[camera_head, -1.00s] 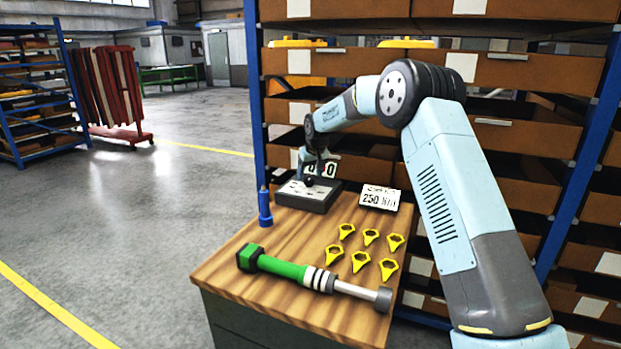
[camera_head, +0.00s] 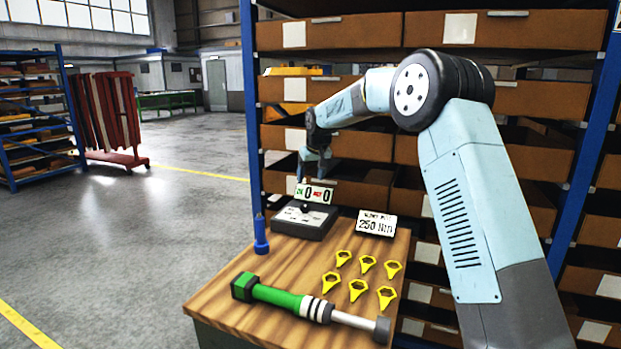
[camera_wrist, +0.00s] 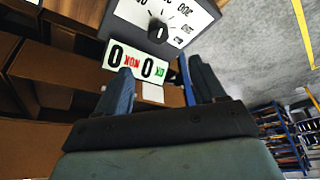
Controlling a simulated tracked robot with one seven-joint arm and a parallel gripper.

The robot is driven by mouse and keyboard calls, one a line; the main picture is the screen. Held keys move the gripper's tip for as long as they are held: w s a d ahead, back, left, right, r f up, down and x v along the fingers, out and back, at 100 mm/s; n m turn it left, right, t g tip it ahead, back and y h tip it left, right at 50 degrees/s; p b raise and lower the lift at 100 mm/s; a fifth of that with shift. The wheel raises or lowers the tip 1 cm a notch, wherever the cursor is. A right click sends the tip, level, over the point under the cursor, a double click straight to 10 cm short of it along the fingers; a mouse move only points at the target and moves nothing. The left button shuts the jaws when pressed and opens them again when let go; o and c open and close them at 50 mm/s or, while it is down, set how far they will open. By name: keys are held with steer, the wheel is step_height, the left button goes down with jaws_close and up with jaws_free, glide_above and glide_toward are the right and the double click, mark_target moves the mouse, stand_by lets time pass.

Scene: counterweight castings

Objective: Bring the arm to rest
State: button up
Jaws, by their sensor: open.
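My gripper (camera_head: 315,172) is at the end of my arm, above and behind the black tester box on the wooden bench. In the wrist view my gripper (camera_wrist: 158,88) has its two fingers apart with nothing held between them. The tester box (camera_head: 303,221) has a white face and a dark knob, and it also shows at the top of the wrist view (camera_wrist: 160,20). A white counter sign (camera_head: 314,194) with two zeros stands at the back of the box, close below my fingers. In the wrist view the sign (camera_wrist: 134,62) lies beyond the fingers, apparently apart from them.
On the bench (camera_head: 225,300) lie a green torque tool (camera_head: 275,296) and several yellow pointers (camera_head: 358,289). A blue pin (camera_head: 260,235) and a "250" sign (camera_head: 376,223) stand there too. A shelf of brown bins (camera_head: 345,190) is close behind. Open floor (camera_head: 130,240) is at left.

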steer(key=s+d+r+m+h, duration=0.1)
steer(key=s+d+r, duration=0.45)
steer(key=s, duration=0.25)
steer(key=s+d+r, duration=0.4)
steer(key=s+d, duration=0.2)
steer(key=s, duration=0.3)
steer(key=s+d+r+m+h, duration=0.1)
steer(key=s+d+r, duration=0.45)
steer(key=s, duration=0.25)
steer(key=s+d+f+m, duration=0.1)
steer(key=s+d+f, duration=0.1)
steer(key=s, duration=0.7)
steer(key=s+d+f+m+t, duration=0.1)
steer(key=s+d+f, duration=0.2)
steer(key=s, duration=0.7)
steer(key=s+d+f+m, duration=0.1)
steer(key=s+d+f, duration=0.1)
steer(key=s+d, duration=0.4)
steer(key=s, duration=0.4)
steer(key=shift+f, duration=0.35)
